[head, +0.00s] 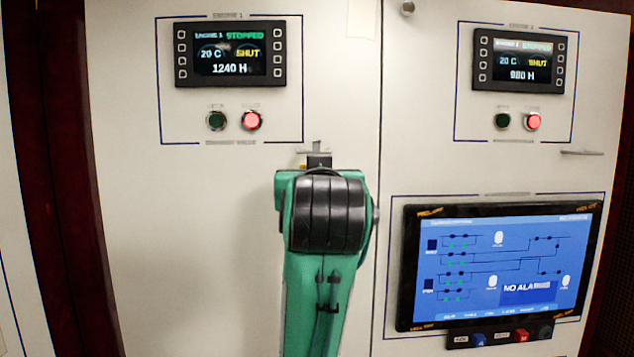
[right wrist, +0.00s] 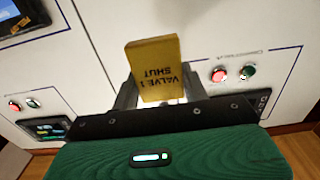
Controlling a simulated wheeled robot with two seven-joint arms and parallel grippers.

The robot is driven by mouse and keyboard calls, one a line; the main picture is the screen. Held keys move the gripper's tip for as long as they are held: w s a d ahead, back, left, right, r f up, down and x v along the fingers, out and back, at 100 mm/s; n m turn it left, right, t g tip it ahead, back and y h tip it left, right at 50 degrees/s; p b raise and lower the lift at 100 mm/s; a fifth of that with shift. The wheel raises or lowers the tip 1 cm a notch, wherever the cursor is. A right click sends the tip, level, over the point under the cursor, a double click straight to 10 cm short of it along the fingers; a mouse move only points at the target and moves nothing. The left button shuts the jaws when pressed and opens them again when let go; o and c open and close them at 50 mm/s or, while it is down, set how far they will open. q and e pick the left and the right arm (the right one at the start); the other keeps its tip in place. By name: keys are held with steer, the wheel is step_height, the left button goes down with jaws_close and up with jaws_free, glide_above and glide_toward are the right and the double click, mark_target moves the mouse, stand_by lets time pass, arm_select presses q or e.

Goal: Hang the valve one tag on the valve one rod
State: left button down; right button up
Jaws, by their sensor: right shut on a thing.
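My right gripper (head: 318,160) is mostly hidden behind its own green and black arm, close in front of the white cabinet just below right of the engine 1 frame. In the right wrist view it is shut on the yellow valve one tag (right wrist: 155,66), whose text reads "VALVE 1 SHUT" upside down. Only a yellow sliver of the tag shows in the head view. A thin grey bar (head: 304,151), probably the valve one rod, shows just above the gripper. I cannot tell whether the tag touches it. My left gripper is not in view.
The engine 1 display (head: 230,54) has a green button (head: 216,120) and a red button (head: 252,120) below it. A similar engine 2 display (head: 519,61) stands at right, with another thin rod (head: 582,153) below right. A large blue screen (head: 497,265) lies below.

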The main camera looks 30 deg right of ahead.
steer(key=f+x, duration=0.1)
steer(key=x, duration=0.7)
steer(key=shift+w+b, duration=0.2)
steer(key=shift+b, duration=0.2)
steer(key=shift+f, duration=0.15)
steer(key=o, duration=1)
steer(key=shift+o, duration=0.2)
steer(key=shift+s, duration=0.1)
